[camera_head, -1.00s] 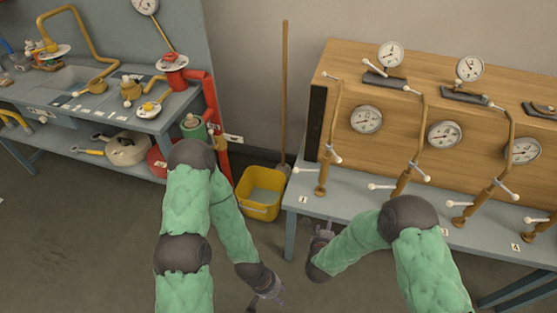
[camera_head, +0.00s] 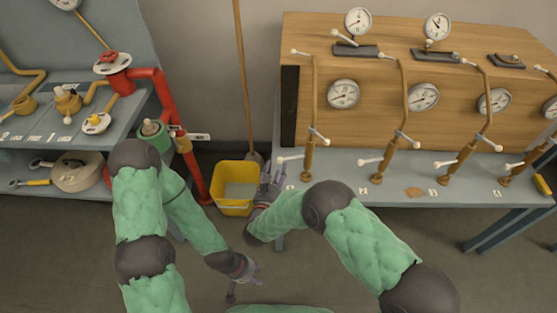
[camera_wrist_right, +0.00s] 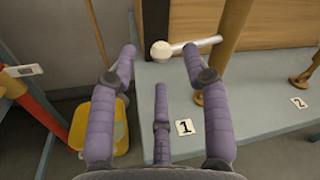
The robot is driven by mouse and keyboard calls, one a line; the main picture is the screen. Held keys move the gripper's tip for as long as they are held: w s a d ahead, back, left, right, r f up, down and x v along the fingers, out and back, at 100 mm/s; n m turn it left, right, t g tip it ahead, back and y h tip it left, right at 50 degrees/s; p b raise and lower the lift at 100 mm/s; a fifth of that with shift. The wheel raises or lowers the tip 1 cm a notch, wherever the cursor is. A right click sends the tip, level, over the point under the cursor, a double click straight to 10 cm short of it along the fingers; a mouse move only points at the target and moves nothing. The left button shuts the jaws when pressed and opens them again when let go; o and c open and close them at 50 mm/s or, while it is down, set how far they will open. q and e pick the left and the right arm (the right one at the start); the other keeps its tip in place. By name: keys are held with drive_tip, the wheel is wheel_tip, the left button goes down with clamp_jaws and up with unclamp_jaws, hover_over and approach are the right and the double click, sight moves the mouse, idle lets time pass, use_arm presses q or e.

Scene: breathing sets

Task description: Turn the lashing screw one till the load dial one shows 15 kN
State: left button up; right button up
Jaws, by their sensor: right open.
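Lashing screw one (camera_head: 307,158) is the leftmost upright brass rod on the grey bench, with white ball-ended bars. In the right wrist view its brass post (camera_wrist_right: 230,40) stands right of the fingers. A white bar with a ball end (camera_wrist_right: 161,50) reaches between the fingertips, apparently untouched. My right gripper (camera_head: 271,172) is open at the bench's left end; its fingers show in the wrist view (camera_wrist_right: 158,60). The leftmost panel dial (camera_head: 343,94), apparently load dial one, has a face too small to read. My left gripper (camera_head: 246,268) hangs low over the floor, its jaws unclear.
Several similar brass screws with dials stand to the right. A tag "1" (camera_wrist_right: 184,127) lies on the bench edge. A yellow bucket (camera_head: 234,190) and a broom (camera_head: 244,80) stand left of the bench. A red pipe (camera_head: 180,130) runs beside another table.

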sight(279, 163)
drive_tip(key=shift+w+d, duration=0.2)
drive_tip(key=shift+w, duration=0.65)
drive_tip(key=shift+w+d, duration=0.15)
drive_tip(key=shift+w, duration=0.7)
drive_tip(key=shift+w+d, duration=0.2)
drive_tip(key=shift+w, duration=0.65)
clamp_jaws()
